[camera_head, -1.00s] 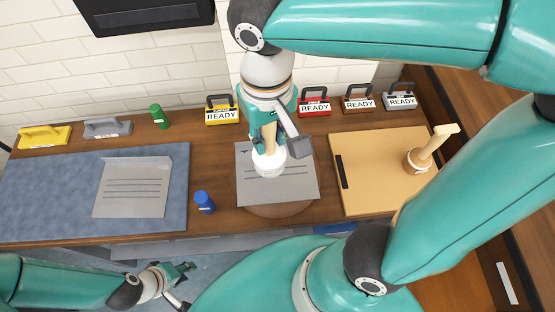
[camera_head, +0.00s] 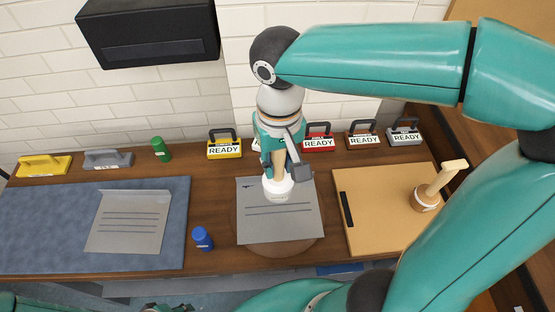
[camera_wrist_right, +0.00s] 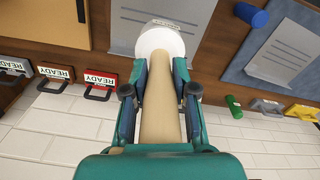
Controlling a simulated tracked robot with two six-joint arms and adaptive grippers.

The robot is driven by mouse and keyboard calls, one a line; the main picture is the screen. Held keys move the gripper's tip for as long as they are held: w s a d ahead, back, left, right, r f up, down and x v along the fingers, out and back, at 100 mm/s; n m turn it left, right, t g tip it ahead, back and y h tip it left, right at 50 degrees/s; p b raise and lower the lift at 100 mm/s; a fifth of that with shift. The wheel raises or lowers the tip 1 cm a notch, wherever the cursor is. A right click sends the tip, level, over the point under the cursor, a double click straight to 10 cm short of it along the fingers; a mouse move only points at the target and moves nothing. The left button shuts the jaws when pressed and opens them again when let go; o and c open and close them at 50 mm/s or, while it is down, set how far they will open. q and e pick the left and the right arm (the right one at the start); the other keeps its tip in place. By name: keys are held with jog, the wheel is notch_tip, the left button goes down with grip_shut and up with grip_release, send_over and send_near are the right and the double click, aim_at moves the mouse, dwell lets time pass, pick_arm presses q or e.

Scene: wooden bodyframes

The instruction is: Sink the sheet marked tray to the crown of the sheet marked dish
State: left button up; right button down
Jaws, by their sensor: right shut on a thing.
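My right gripper (camera_head: 277,172) is shut on the wooden handle (camera_wrist_right: 160,100) of a stamp with a round white base (camera_head: 278,188). The stamp is upright over the back part of a grey sheet (camera_head: 285,225) with printed lines. I cannot tell whether the base touches it. This sheet lies on a round brown board (camera_head: 300,250). A second lined grey sheet (camera_head: 125,225) lies on the blue mat (camera_head: 40,225) at the left. The marks naming the sheets are not readable. My left gripper (camera_head: 168,308) barely shows at the bottom edge; its fingers are unclear.
A second wooden-handled stamp (camera_head: 427,197) stands on a tan board (camera_head: 385,235) at the right. Blue (camera_head: 203,239) and green (camera_head: 160,149) bottles stand near the mat. Several holders with READY tags, including a yellow one (camera_head: 225,147), line the back.

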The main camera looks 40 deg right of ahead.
jog(key=shift+f, duration=0.1)
notch_tip(320, 180, down, 10)
jog(key=b, duration=0.8)
jog(key=shift+r, duration=0.25)
jog(key=shift+r+p, duration=0.45)
jog(key=shift+r, duration=0.1)
notch_tip(320, 180, up, 9)
jog(key=p, duration=0.7)
jog(key=shift+f, duration=0.3)
jog(key=s+a+r+p, duration=0.1)
jog(key=s+a+r, duration=0.1)
jog(key=s+a, duration=0.2)
jog(key=s, duration=0.3)
jog(key=shift+s+a+p, duration=0.35)
jog(key=shift+a+p, duration=0.05)
